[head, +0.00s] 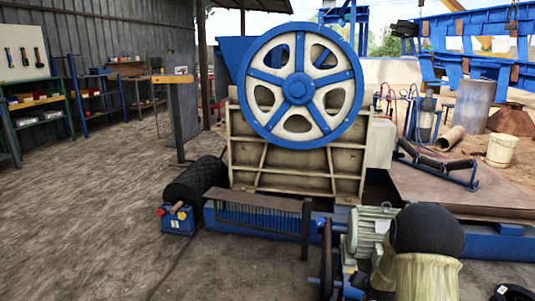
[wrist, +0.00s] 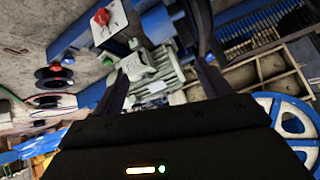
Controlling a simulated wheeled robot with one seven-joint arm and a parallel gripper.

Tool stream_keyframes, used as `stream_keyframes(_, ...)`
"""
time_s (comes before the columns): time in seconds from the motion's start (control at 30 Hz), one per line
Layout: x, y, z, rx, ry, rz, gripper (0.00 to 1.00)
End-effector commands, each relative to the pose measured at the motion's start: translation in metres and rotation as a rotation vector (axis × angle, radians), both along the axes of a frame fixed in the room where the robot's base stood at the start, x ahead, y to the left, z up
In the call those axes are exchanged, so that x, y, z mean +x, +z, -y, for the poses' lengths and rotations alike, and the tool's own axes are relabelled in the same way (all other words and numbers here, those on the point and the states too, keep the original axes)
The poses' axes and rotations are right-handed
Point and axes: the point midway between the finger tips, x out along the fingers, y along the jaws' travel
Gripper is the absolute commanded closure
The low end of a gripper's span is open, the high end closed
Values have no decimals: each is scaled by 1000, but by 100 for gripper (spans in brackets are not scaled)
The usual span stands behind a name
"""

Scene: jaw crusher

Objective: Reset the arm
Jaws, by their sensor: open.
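My gripper (wrist: 160,78) shows in the wrist view, with its two dark fingers spread apart. No object is held between them. Beyond the fingers lies a grey-green motor (wrist: 152,72), apart from the gripper as far as I can see. The wrist view looks tilted over the machine, with a blue spoked wheel (wrist: 292,122) at its right edge. I cannot make out the gripper in the head view, where the motor (head: 370,228) is at the lower right.
The jaw crusher (head: 300,145) with its large flywheel (head: 297,88) stands in the middle. A blue box (head: 177,219) and a black roller (head: 196,181) lie at its left. Shelves (head: 38,108) line the left wall. A roller frame (head: 437,162) lies at right. Left floor is clear.

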Motion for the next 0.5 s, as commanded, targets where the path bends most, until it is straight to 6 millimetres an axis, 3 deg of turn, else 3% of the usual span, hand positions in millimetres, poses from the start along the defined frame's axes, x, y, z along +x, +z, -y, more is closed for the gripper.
stream_keyframes(0.03, -11, 21, -16, -10, 28, -30, 23)
stream_keyframes(0.1, -30, 39, -33, -22, 60, -81, 23)
stream_keyframes(0.27, -79, 78, -70, -47, 144, -195, 23)
stream_keyframes(0.5, -165, 123, -116, -70, 276, -358, 23)
